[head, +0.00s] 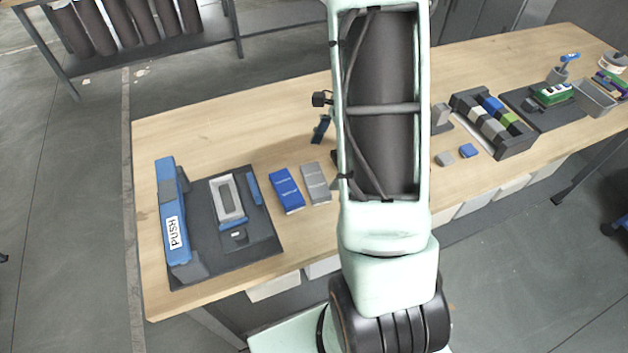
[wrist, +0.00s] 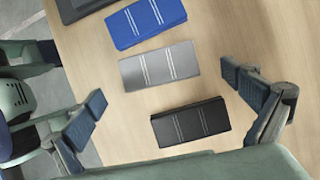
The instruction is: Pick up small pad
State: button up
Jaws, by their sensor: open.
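No object in view is clearly marked as the small pad. In the wrist view, three flat two-striped blocks lie in a row: a blue block (wrist: 146,22), a grey block (wrist: 158,66) and a black block (wrist: 190,124). The blue block (head: 286,190) and grey block (head: 316,184) also show in the head view; the black one is mostly hidden behind my arm there. A small grey piece (head: 446,159) and a small blue piece (head: 468,151) lie farther right. My gripper (wrist: 165,92) is open and empty, its fingers spread either side of the grey and black blocks.
A dark mat (head: 262,236) with a blue PUSH bar (head: 170,216) and a grey frame (head: 228,199) lies at the table's left end. A compartmented dark tray (head: 516,143) stands right of my arm. The wooden table (head: 215,128) is bare behind the mat.

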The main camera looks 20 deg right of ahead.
aim_at(316, 179)
jog(key=shift+x, duration=3.05)
jog(key=shift+s, duration=0.15)
jog(key=shift+c, duration=0.6)
jog(key=c, duration=1)
